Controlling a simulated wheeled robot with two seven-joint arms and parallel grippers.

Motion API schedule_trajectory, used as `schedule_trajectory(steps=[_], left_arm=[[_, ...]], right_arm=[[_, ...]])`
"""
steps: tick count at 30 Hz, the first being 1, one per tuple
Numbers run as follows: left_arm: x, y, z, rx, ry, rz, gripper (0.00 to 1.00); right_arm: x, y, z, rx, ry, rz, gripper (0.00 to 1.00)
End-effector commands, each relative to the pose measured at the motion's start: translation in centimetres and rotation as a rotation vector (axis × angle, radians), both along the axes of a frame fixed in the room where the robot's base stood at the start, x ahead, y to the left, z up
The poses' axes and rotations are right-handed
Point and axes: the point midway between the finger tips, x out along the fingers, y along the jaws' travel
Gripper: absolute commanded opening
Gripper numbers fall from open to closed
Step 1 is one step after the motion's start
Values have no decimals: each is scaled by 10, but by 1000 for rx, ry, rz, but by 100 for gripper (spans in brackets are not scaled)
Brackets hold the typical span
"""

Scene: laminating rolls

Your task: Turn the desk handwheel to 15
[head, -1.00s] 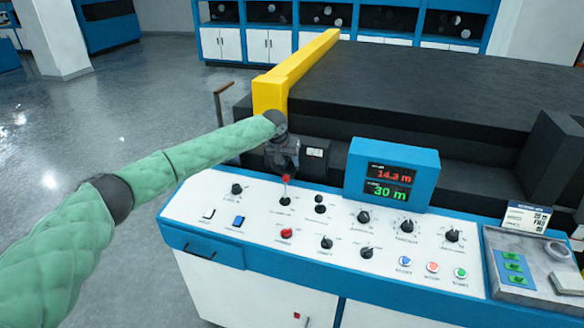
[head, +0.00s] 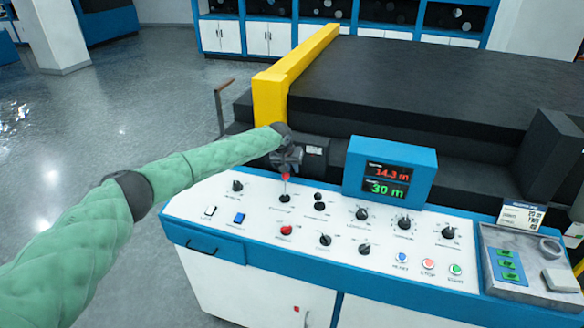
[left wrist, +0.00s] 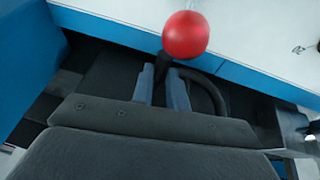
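The desk handwheel shows only in part, as a black curved rim (left wrist: 212,92) with a short dark grip (left wrist: 162,64) in the left wrist view. My left gripper (head: 286,160) is at the back edge of the white control desk, just behind a red-topped lever. In the left wrist view, its two blue-grey fingers (left wrist: 163,88) stand close together on either side of the dark grip, and it looks shut on it. In the head view the gripper mostly hides the wheel. The display (head: 387,181) reads 14.3 m in red and 30 m in green. My right gripper is not in view.
The lever's red ball (left wrist: 186,34) is close in front of the left fingers. Several black knobs and coloured buttons cover the desk panel (head: 270,225). A yellow guard (head: 290,75) and a black machine body (head: 420,90) rise behind. Open floor lies at the left.

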Motion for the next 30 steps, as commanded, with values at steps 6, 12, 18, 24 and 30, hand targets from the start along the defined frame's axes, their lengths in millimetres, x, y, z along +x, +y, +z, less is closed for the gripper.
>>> schedule_trajectory(steps=[6,12,18,24,30], left_arm=[[0,0,0,2,-2,1,0],[0,0,-3,35,-13,-1,0],[0,-1,-8,122,-41,-1,0],[0,-1,-15,261,-86,-1,0],[1,2,-23,433,-141,0,0]], right_arm=[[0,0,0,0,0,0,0],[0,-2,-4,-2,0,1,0],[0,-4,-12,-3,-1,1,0],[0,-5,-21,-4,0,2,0],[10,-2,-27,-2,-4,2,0]])
